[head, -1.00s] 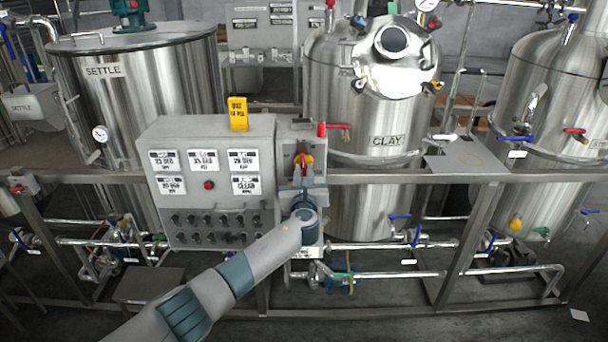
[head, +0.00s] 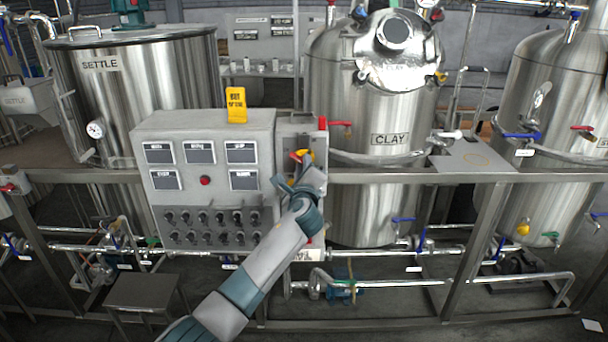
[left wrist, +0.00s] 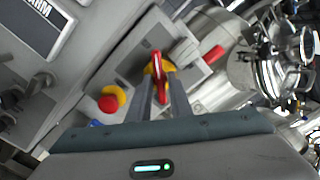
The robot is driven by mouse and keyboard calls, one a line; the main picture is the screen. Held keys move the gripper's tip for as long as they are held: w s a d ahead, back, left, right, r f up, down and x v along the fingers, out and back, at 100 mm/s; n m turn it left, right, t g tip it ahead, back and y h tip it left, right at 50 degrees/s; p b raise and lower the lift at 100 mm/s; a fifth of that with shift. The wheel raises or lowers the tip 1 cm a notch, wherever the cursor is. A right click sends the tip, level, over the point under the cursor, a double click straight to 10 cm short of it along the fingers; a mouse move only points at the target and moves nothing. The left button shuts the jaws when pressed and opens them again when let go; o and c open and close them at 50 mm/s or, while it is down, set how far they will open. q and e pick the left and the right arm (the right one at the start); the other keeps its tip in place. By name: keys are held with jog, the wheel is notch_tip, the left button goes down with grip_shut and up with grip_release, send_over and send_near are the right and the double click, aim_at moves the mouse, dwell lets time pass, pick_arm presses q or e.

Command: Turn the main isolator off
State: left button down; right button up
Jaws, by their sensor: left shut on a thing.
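The main isolator (head: 300,154), a red handle on a yellow plate, is on the grey box to the right of the control panel. It also shows in the left wrist view as a red handle (left wrist: 159,66) over a yellow plate. My left gripper (head: 298,166) is at the isolator, rolled over, and partly hides it. In the left wrist view its two fingers (left wrist: 162,97) are shut on the red handle, one on each side. In the head view the handle looks tilted; its exact end position is partly hidden. My right gripper is not in view.
The control panel (head: 165,207) has grey screens, a red button and several black knobs. A yellow tag (head: 236,105) stands on top. A red-and-yellow push button (left wrist: 111,101) is close beside the isolator. A rail (head: 400,176) runs before the steel tanks (head: 365,210).

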pick_arm(q)
jog(key=n+b, duration=0.5)
jog(key=n, duration=0.2)
jog(key=shift+f, duration=0.15)
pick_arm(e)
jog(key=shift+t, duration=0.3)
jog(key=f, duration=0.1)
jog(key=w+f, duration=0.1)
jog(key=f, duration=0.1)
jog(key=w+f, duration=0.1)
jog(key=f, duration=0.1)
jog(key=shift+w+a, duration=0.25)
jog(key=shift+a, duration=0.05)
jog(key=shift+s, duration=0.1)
pick_arm(q)
jog(key=c, duration=1.8)
grip_release()
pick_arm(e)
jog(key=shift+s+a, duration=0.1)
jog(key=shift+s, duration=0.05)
pick_arm(q)
jog(key=shift+s, duration=0.1)
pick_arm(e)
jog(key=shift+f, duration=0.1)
